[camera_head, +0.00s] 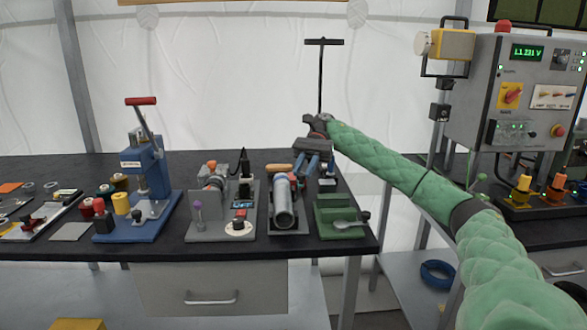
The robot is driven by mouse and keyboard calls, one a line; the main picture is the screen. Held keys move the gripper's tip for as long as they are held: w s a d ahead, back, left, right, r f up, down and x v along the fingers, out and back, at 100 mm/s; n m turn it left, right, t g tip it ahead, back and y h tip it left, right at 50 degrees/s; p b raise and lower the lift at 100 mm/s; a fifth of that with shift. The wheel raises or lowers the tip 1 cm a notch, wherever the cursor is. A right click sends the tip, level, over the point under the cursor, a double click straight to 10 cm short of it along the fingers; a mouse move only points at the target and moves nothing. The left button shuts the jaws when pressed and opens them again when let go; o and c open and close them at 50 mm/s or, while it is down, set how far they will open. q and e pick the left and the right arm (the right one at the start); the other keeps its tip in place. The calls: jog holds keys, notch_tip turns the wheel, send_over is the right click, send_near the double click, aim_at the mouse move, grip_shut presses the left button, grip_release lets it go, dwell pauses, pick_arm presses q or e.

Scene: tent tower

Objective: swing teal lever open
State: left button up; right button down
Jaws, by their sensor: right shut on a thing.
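My right gripper (314,170) reaches in on the green-sleeved right arm and points down over the right part of the black bench. Its blue fingers are shut, above and between the grey cylinder fixture (284,207) and the green block fixture (337,222). The thing between the fingers appears to be the teal lever, but it is small and mostly hidden by the gripper, so its angle cannot be told. My left gripper is not in view.
On the bench (345,247) stand a blue press (142,165) with a red handle and a grey fixture board (207,228). A tall black T-shaped pole (321,75) rises behind the gripper. A grey control box (527,95) stands at right. A gap separates the two benches.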

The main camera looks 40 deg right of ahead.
dwell(0.4)
jog(key=c, duration=1.3)
grip_release()
jog(key=shift+o, duration=0.2)
jog(key=shift+w+d+r, duration=0.1)
jog(key=shift+d+r, duration=0.1)
